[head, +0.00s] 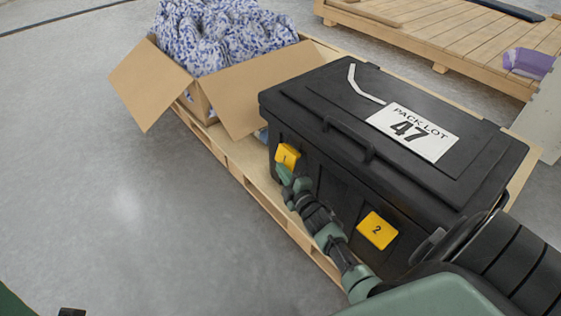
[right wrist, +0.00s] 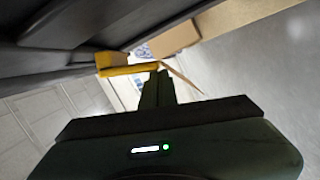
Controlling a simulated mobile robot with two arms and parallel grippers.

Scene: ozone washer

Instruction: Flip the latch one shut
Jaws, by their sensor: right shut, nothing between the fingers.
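A black lidded box (head: 330,150) stands on a wooden pallet, with a label reading "PACK LOT 47" on its lid. Latch one (head: 287,156) is a yellow plate marked 1 near the left end of the box front. Latch two (head: 377,230) is a yellow plate marked 2 further right. My right gripper (head: 285,176) is shut and empty, its tip at the lower edge of latch one; contact is hard to tell. In the right wrist view, a yellow latch (right wrist: 125,70) sticks out from the dark box wall (right wrist: 60,55), just beyond the fingertips (right wrist: 160,75).
An open cardboard box (head: 150,85) with blue-and-white cloth stands left of the black box on the pallet (head: 250,180). Another wooden pallet (head: 455,45) lies at the back right, with a purple item (head: 528,62) at its edge. The grey floor at left is clear.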

